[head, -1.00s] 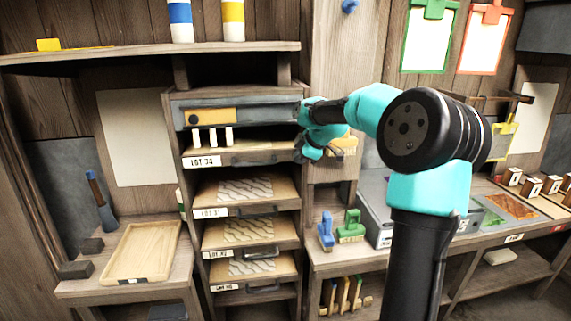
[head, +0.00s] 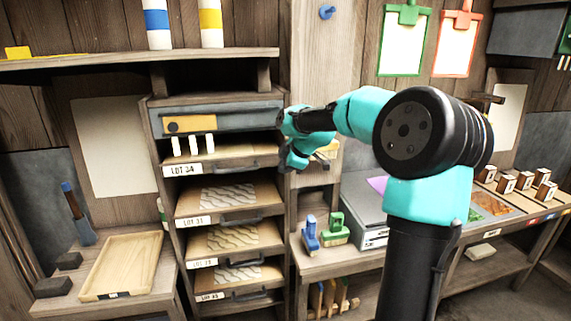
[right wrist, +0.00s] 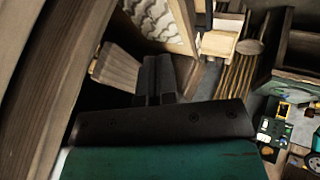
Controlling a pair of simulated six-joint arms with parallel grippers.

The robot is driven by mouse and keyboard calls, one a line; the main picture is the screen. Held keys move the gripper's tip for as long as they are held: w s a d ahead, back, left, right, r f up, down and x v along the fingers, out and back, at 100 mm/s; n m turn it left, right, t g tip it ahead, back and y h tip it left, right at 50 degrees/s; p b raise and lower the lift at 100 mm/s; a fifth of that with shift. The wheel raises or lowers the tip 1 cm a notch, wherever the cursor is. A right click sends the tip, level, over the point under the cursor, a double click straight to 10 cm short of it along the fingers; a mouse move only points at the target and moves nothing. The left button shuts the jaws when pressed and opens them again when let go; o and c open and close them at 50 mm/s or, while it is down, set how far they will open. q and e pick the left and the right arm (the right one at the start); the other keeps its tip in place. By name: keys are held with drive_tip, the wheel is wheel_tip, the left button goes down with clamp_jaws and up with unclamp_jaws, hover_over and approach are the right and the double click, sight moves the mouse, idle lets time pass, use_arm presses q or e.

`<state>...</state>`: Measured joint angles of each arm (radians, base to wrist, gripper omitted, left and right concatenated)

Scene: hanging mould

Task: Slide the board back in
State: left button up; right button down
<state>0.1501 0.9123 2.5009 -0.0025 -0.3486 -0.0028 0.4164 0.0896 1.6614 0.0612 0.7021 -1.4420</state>
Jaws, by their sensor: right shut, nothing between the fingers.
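A wooden rack holds a stack of boards with handles on their front edges. The top board, labelled LOT 34 (head: 222,157), has three white upright pieces on its left part. Below it are the LOT 31 board (head: 268,208) and two more patterned boards, (head: 272,244) being the upper one. Which board stands out farthest is hard to tell. My right gripper (head: 291,160) is shut and empty, just right of the LOT 34 board's front end. Its dark fingers show in the right wrist view (right wrist: 157,72), with a patterned board (right wrist: 155,15) beyond them. My left gripper is out of view.
A grey drawer front (head: 218,119) sits above the boards. A wooden tray (head: 150,238) lies on the left bench. Blue (head: 310,235) and green (head: 335,228) tools and a grey box (head: 368,236) stand on the right bench. A wooden post flanks the rack's right side.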

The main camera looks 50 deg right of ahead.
drive_tip(key=v, duration=1)
drive_tip(key=shift+s+a, duration=0.1)
drive_tip(key=w+a+f+m+g+y, duration=0.1)
drive_tip(key=w+a+f+m, duration=0.3)
drive_tip(key=f, duration=0.7)
drive_tip(key=w+a+f+n+g, duration=0.1)
drive_tip(key=w+a+f, duration=0.1)
drive_tip(key=a+f, duration=0.65)
drive_tip(key=w+a+f+m+g+y, duration=0.1)
drive_tip(key=w+a+f+m, duration=0.15)
drive_tip(key=f, duration=1.05)
drive_tip(key=s+a+f+m+g, duration=0.1)
drive_tip(key=s+a+f+m, duration=0.2)
drive_tip(key=s+a+f, duration=0.6)
drive_tip(key=s+a+f+m+g+y, duration=0.1)
drive_tip(key=s+a+f+m+g, duration=0.1)
drive_tip(key=s+a+f, duration=0.7)
wheel_tip(320, 180, down, 7)
drive_tip(key=a+m, duration=0.1)
drive_tip(key=a, duration=0.2)
drive_tip(key=shift+g, duration=0.3)
